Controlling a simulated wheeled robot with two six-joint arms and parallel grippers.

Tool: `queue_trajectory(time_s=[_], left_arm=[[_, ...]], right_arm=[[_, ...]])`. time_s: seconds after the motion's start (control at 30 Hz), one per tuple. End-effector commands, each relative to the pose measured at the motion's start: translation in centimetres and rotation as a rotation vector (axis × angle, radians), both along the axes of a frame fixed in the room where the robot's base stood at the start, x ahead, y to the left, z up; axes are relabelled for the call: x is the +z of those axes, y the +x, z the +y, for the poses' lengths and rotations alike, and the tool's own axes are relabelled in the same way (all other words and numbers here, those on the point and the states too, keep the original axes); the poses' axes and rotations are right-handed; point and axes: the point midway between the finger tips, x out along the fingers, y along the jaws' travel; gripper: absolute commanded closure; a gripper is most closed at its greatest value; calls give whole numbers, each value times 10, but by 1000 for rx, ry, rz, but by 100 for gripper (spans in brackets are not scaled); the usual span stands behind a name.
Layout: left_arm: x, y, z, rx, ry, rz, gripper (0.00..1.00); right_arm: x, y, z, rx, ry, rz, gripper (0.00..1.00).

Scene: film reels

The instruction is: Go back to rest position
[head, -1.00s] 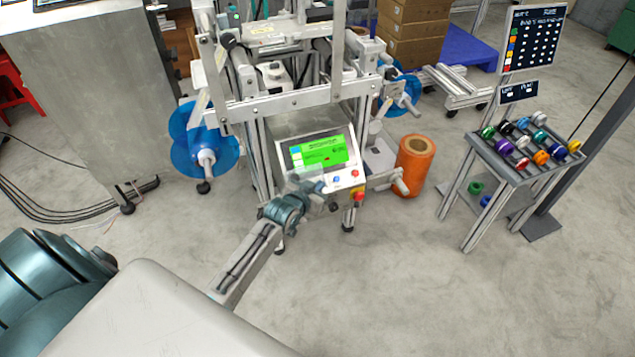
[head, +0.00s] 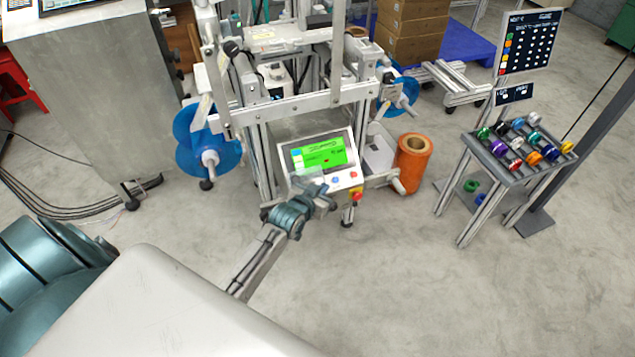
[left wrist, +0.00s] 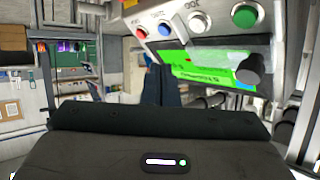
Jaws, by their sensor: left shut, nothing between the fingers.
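My left gripper (head: 328,194) is shut and empty. It hangs just in front of the lower edge of the control panel (head: 341,184), below the green screen (head: 318,155). In the left wrist view my closed fingers (left wrist: 161,84) point toward the tilted panel with its green screen (left wrist: 215,72). Blue (left wrist: 164,27), white (left wrist: 199,22) and green (left wrist: 244,15) buttons show beyond the fingers. I cannot tell whether the fingers touch the panel. My right gripper is not in view.
The machine frame (head: 290,103) stands straight ahead, with a blue reel (head: 188,150) on its left. An orange roll (head: 412,165) stands to its right. A rack of colored reels (head: 500,165) is farther right. A grey cabinet (head: 95,110) is at left. The right foreground floor is clear.

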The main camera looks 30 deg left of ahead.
Motion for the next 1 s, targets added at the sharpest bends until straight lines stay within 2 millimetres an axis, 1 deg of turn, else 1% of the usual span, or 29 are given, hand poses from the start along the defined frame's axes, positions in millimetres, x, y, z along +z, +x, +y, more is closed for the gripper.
queue_trajectory(time_s=[0.37,0.47,0.57,0.6,0.67,0.7,0.77,0.8,0.87,0.9,0.97,1.0], left_arm=[[-2,0,0,0,0,3,100],[-15,-7,1,3,0,33,100],[-46,-25,4,11,2,107,100],[-64,-36,5,16,4,148,100],[-92,-56,7,23,6,217,100],[-112,-72,8,28,9,264,100],[-140,-97,9,35,11,335,100],[-158,-114,10,39,12,382,100],[-184,-143,11,45,15,454,100],[-200,-163,12,48,17,501,100],[-224,-196,13,53,21,571,100],[-238,-218,13,56,22,619,100]], right_arm=[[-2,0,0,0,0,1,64],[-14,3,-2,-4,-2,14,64],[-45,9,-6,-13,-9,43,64],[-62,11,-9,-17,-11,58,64],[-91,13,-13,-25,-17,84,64],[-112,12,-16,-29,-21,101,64],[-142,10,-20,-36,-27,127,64],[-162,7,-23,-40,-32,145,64],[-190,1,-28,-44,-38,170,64],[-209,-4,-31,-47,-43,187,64],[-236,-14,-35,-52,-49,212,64],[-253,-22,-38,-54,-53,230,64]])
